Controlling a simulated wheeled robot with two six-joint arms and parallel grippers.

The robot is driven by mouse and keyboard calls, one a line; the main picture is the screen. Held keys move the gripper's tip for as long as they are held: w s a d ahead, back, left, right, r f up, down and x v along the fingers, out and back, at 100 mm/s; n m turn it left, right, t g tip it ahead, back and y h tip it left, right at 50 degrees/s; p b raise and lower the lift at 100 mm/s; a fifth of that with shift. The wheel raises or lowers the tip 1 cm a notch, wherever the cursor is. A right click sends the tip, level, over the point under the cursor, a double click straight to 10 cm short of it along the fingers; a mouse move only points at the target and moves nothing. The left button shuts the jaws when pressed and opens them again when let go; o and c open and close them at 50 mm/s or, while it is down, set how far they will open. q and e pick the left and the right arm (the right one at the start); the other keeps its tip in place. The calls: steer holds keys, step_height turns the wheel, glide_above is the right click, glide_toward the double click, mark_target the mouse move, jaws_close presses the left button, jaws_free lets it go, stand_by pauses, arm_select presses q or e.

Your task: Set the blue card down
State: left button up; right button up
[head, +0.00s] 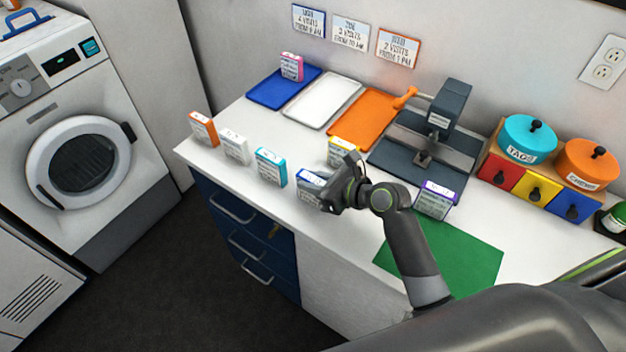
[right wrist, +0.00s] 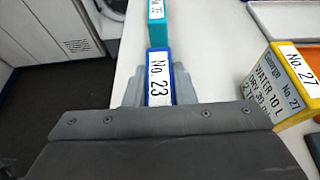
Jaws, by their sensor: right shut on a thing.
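The blue card (head: 309,183) is a small upright block with a white label, near the front edge of the white counter in the head view. In the right wrist view the blue card (right wrist: 158,80) reads "No. 23" and sits between the two grey fingers. My right gripper (head: 328,192) is shut on it. Whether its base touches the counter is hard to tell. A teal card (head: 271,167) stands just left of it, and a yellow card (head: 342,151) stands behind it. My left gripper is not in view.
White (head: 235,148), orange (head: 203,129), pink (head: 291,66) and purple (head: 436,199) cards stand around the counter. Blue (head: 284,88), white (head: 323,101) and orange (head: 363,118) trays lie behind. A green mat (head: 464,258) lies front right, and a dark press (head: 431,135) stands behind.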

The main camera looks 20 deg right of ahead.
steer(key=o, duration=0.5)
steer(key=shift+f, duration=0.15)
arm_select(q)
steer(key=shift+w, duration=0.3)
arm_select(e)
steer(key=o, duration=0.5)
steer(key=shift+r, duration=0.2)
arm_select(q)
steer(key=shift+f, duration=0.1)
arm_select(e)
steer(key=v, duration=1.2)
steer(key=shift+r, duration=0.1)
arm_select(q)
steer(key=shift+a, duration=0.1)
